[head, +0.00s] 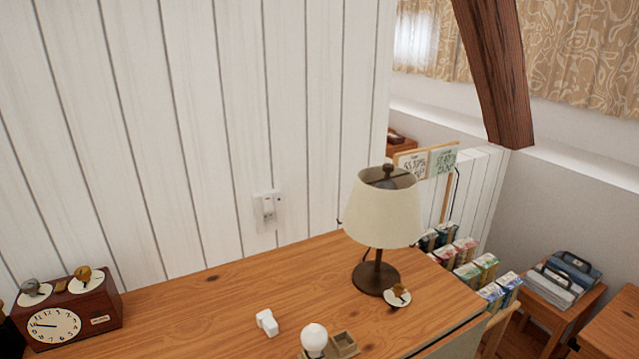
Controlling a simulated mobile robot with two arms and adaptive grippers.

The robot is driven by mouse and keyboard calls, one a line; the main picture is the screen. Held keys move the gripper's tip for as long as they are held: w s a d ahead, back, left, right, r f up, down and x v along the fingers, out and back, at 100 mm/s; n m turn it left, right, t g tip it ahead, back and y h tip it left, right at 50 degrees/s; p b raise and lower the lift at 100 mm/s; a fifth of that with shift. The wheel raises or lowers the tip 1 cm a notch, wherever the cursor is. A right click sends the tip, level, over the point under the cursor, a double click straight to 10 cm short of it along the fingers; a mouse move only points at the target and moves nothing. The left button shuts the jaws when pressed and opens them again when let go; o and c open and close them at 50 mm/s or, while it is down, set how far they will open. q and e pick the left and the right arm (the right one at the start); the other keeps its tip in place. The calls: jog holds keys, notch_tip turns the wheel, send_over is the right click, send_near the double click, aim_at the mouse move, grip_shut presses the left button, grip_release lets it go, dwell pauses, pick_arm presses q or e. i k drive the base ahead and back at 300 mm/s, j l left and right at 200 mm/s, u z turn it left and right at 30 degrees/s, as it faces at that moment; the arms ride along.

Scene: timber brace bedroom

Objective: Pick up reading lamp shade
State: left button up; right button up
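The reading lamp shade (381,208) is cream, a tapered cone with an open top. It sits on a dark brown lamp stem with a round base (374,280), upright near the right end of the wooden desk. A dark finial (388,170) shows at the top opening of the shade. Neither of my grippers is in the head view.
On the desk (215,300) are a clock box (68,310), a white round object (314,337), a small white block (267,322) and a small dish (397,297) beside the lamp base. Boxes (467,250) stand behind the desk's right end. A timber brace (495,75) slants down at upper right.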

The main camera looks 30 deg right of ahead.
aim_at(373, 217)
jog(key=z, duration=1.25)
